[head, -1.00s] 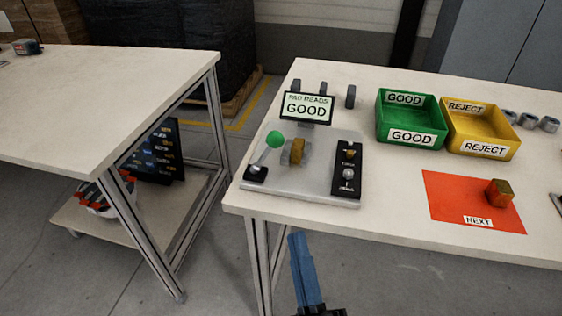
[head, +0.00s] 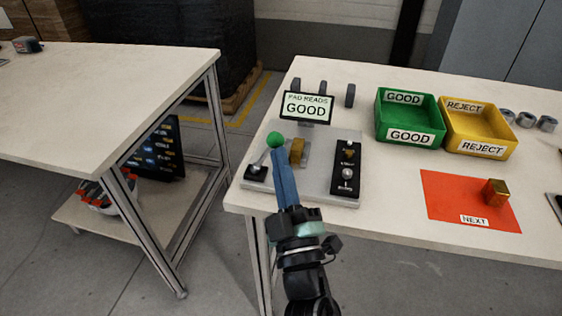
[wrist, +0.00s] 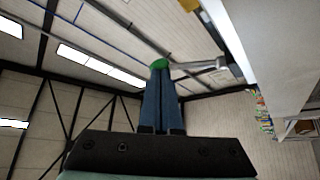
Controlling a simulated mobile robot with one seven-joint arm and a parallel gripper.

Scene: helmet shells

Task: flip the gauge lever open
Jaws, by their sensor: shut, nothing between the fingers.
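The gauge lever has a green ball knob (head: 275,139) on a metal rod (head: 261,158) rising from a black base at the left of the grey gauge plate (head: 318,184). My gripper (head: 280,152) is shut and empty, its blue fingers reaching up to just below the knob. In the wrist view the fingertips (wrist: 161,70) overlap the green knob (wrist: 160,63); I cannot tell whether they touch it. A brass-coloured block (head: 297,150) sits on the gauge, partly hidden by my fingers. The display (head: 306,107) reads GOOD.
A black switch panel (head: 346,170) stands at the plate's right. A green GOOD bin (head: 410,118) and a yellow REJECT bin (head: 480,128) stand behind. A brass block (head: 495,192) lies on the red NEXT mat (head: 450,199). Another table (head: 100,85) is at the left.

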